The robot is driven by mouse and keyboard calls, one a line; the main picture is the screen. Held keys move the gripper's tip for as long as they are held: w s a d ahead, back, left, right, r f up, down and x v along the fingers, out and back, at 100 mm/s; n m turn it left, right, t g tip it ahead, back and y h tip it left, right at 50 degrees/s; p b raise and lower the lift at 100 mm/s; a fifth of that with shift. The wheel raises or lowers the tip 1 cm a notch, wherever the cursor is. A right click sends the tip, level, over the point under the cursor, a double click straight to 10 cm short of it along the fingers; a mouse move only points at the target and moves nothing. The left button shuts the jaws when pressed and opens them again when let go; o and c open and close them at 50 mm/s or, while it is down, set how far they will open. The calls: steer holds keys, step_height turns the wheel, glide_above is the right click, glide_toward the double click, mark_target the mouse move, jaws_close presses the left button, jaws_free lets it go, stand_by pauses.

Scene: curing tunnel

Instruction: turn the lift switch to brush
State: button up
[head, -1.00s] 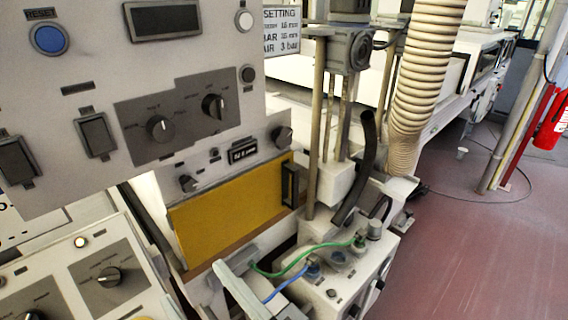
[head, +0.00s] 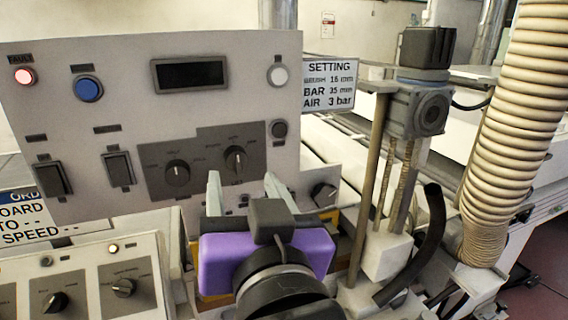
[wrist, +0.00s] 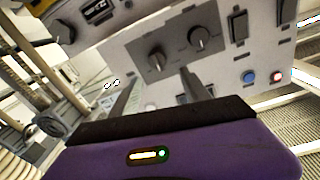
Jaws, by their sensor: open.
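The control panel (head: 120,75) faces me in the head view. A darker grey plate (head: 207,187) on it carries two black rotary knobs, a left one (head: 177,173) and a right one (head: 235,159). Their labels are too small to read, so I cannot tell which is the lift switch. My gripper (head: 245,186) is open and empty, its two pale fingers pointing at the panel just below the right knob, apart from it. The wrist view, turned over, shows the right knob (wrist: 156,57) and the left knob (wrist: 198,38) beyond my fingers (wrist: 160,98).
A blue button (head: 88,88), a lit red lamp (head: 25,76) and two black rocker switches (head: 119,168) share the panel. A lower panel (head: 90,275) with more knobs is at left. A post (head: 370,190) and a ribbed hose (head: 515,130) stand at right.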

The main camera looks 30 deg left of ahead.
mark_target(238, 165)
steer(key=x, duration=0.2)
steer(key=p+x, duration=0.1)
steer(key=x, duration=0.2)
steer(key=f+x, duration=0.1)
steer(key=x, duration=0.1)
steer(key=shift+w+a+p, duration=0.3)
steer(key=shift+p, duration=0.1)
jaws_close()
